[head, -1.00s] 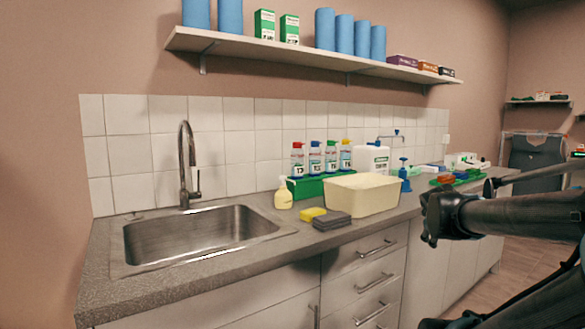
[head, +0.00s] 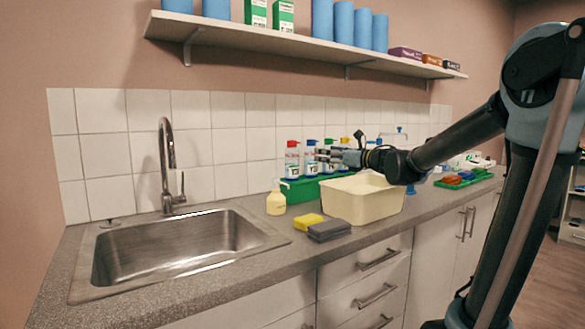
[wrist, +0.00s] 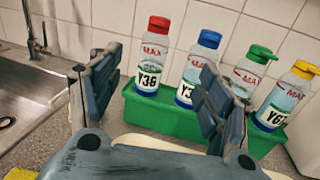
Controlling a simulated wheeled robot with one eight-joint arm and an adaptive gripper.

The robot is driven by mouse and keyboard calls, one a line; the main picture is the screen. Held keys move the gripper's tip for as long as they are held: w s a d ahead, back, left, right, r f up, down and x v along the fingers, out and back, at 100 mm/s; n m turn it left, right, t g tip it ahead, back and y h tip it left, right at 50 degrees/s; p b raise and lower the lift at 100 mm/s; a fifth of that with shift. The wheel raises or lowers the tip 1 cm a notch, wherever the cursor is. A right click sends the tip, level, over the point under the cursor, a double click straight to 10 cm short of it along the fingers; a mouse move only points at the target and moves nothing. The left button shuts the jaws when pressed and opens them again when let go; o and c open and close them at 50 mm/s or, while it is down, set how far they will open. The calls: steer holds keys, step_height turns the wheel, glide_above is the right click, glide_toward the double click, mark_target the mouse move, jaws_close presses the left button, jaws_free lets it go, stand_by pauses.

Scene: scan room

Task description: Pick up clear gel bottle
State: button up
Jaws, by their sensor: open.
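Several clear-bodied bottles with coloured caps stand upright in a green rack (head: 303,191) against the tiled wall. The red-capped bottle (wrist: 150,62) shows between my fingers in the wrist view, with the blue-capped bottle (wrist: 197,68) partly behind the right finger. The green-capped bottle (wrist: 250,72) and yellow-capped bottle (wrist: 285,98) stand to the right. I cannot tell which is the clear gel bottle. The red-capped bottle also shows in the head view (head: 292,160). My gripper (wrist: 160,70) is open and empty, apart from the bottles. In the head view my gripper (head: 323,155) overlaps the right-hand bottles.
A cream tub (head: 362,205) stands in front of the rack. The sink (head: 180,250) is at left; a shelf (head: 300,45) hangs above.

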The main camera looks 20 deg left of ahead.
mark_target(297, 152)
steer(key=x, duration=1.1)
steer(key=shift+s+a+f, duration=0.15)
steer(key=shift+s+a, duration=0.15)
steer(key=shift+a, duration=0.2)
steer(key=shift+x, duration=3.2)
steer(key=shift+w+d+f, duration=0.1)
steer(key=shift+w+d, duration=0.05)
steer(key=c, duration=0.8)
